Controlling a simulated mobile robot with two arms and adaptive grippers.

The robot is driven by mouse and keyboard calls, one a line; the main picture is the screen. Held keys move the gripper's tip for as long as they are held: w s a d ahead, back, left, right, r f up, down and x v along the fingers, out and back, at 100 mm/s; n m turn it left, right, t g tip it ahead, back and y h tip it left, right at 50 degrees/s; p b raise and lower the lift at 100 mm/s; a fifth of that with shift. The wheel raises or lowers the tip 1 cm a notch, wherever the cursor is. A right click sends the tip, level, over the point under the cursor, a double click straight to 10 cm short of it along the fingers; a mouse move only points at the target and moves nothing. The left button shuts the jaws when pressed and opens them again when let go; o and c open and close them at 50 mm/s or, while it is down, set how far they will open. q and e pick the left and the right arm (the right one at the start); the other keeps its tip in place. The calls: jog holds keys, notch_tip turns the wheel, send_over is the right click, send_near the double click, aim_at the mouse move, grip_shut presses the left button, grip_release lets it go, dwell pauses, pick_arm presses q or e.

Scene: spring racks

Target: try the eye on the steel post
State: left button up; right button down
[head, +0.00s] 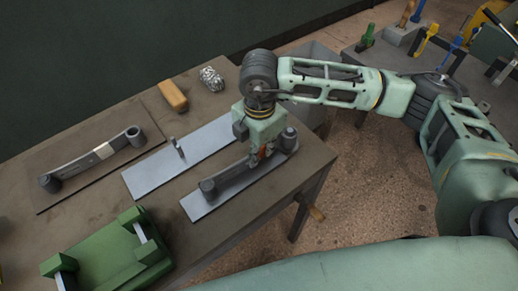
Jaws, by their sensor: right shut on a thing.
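My right gripper (264,153) reaches down from the right and is shut on a dark grey leaf spring (234,174). The spring has a round eye at each end, over a pale steel plate (202,209) near the table's right edge. I cannot tell whether it rests on the plate or is slightly lifted. The fingertips are partly hidden by the wrist. The steel post (179,148) stands upright and bare on the middle plate (148,181), left of my gripper. A second leaf spring (82,164) with a light band lies on a dark board at the left. My left gripper is not in view.
A green fixture (105,258) stands at the table's near left. A yellow-orange block (172,95) and a crumpled silvery ball (211,78) lie at the back. A bench with several tools is at the upper right. The middle plate is clear around the post.

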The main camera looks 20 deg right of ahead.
jog(key=c, duration=1.9)
grip_release()
jog(key=shift+o, duration=0.2)
jog(key=shift+f, duration=0.1)
notch_tip(320, 180, up, 12)
